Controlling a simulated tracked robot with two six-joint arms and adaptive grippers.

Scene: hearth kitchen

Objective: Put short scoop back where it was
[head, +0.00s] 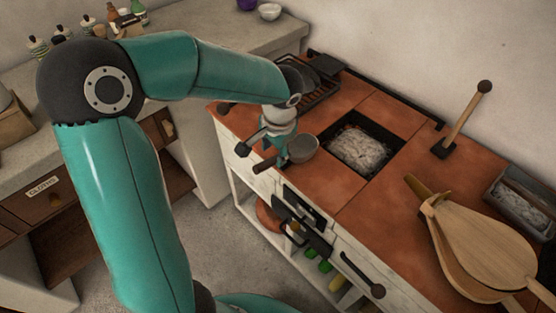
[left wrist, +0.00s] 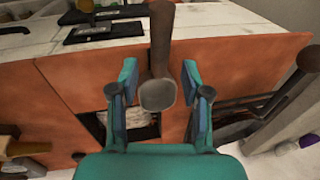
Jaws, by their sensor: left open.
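The short scoop (head: 304,149), a small grey metal cup with a dark brown handle, is at the front edge of the terracotta hearth top (head: 335,105). Its handle points out past the front edge. My left gripper (head: 283,151) is right at the scoop, pointing down. In the left wrist view the scoop (left wrist: 158,95) is between the two spread fingers of the gripper (left wrist: 160,80), with a gap on each side. The gripper is open. My right gripper is not in view.
Behind the scoop is a sunken firebox (head: 360,148) of grey ash. A black rack (head: 320,88) stands at the back left. To the right are an upright handle (head: 462,120), wooden bellows (head: 480,240) and an ash-filled metal tray (head: 520,192). A black oven handle (head: 357,275) juts out in front.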

